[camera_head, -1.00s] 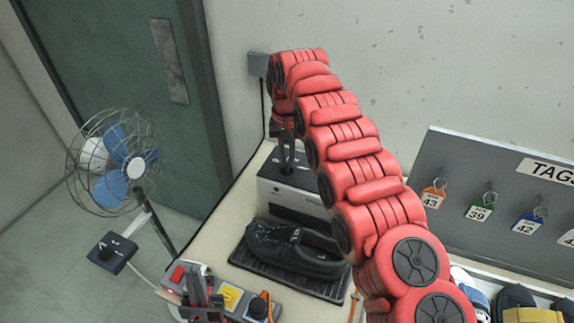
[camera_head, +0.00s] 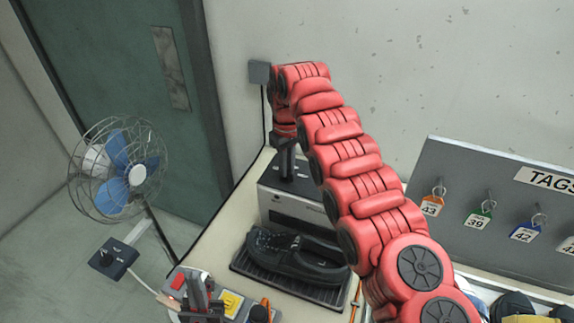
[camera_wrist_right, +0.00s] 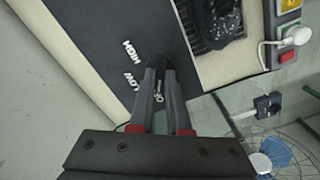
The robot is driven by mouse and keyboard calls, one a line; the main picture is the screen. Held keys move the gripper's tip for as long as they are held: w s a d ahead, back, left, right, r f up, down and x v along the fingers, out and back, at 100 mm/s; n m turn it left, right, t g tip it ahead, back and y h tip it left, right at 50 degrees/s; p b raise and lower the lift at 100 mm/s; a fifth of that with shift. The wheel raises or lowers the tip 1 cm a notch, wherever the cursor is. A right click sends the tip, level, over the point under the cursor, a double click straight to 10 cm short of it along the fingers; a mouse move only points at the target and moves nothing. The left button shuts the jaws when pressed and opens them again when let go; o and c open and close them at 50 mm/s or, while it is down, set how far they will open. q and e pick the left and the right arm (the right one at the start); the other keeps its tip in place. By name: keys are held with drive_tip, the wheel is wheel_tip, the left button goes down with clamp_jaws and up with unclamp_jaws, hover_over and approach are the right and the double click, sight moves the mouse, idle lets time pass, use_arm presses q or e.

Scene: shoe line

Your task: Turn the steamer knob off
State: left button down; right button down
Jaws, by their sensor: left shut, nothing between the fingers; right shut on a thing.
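The steamer (camera_head: 300,209) is a dark box with a light front, at the back of the bench behind the black shoe. My right gripper (camera_head: 286,174) comes down onto its dark top. In the right wrist view, its fingertips (camera_wrist_right: 160,66) are closed together on the knob, which they hide. White HIGH and LOW labels lie left of the fingers on the dark top (camera_wrist_right: 85,35); another white mark shows between the fingers, too covered to read. My left gripper (camera_head: 192,282) is shut and empty by the button panel at the bottom left.
The black shoe (camera_head: 295,256) rests on a ridged black tray (camera_head: 320,294). A panel with red and yellow buttons (camera_head: 231,302) stands at the front. A blue-bladed fan (camera_head: 118,172) is left of the bench. A tag board (camera_head: 460,170) stands right of my right arm.

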drive_tip(key=shift+w+r, duration=0.1)
drive_tip(key=shift+r, duration=0.05)
idle(0.4)
drive_tip(key=c, duration=0.9)
unclamp_jaws()
drive_tip(key=shift+r, duration=0.2)
wheel_tip(320, 180, up, 4)
drive_tip(key=p, duration=0.2)
drive_tip(key=shift+r+p, duration=0.15)
drive_tip(key=shift+p, duration=0.25)
wheel_tip(320, 180, up, 13)
drive_tip(key=p, duration=1.2)
drive_tip(key=shift+f, duration=0.2)
